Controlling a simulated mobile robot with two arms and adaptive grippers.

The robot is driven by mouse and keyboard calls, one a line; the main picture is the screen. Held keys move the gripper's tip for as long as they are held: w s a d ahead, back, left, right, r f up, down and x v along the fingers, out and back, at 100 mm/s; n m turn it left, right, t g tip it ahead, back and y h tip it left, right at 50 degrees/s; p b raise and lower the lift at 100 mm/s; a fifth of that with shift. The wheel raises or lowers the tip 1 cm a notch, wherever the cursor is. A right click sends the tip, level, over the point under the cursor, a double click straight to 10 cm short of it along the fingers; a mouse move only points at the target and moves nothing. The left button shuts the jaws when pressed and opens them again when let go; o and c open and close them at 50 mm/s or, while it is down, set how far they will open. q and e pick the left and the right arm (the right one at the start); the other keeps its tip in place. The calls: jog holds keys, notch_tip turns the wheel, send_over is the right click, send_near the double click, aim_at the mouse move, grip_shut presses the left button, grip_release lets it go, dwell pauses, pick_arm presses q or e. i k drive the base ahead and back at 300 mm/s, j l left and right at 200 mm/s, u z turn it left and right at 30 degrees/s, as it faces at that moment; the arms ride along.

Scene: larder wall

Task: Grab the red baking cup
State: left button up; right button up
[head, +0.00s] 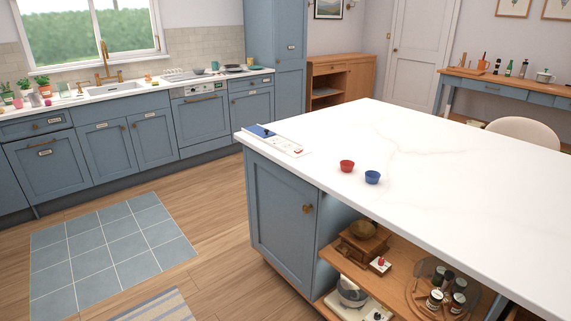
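The red baking cup (347,166) stands upright on the white top of the kitchen island (450,190), near its left front edge. A blue cup (372,177) of similar size stands just to its right and a little nearer, with a small gap between them. Neither of my grippers shows in the head view. Nothing covers the red cup.
A blue and white flat item (283,140) lies at the island's left corner. Most of the island top is clear. Open shelves below hold jars (447,292) and a wooden box (362,242). Wooden floor (215,240) is free to the left, with a tiled blue mat (110,252).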

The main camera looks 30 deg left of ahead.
aim_at(347, 167)
jog(key=u, duration=0.6)
jog(key=i+j, duration=0.4)
jog(key=i, duration=0.15)
jog(key=i+j, duration=0.4)
jog(key=i, duration=0.15)
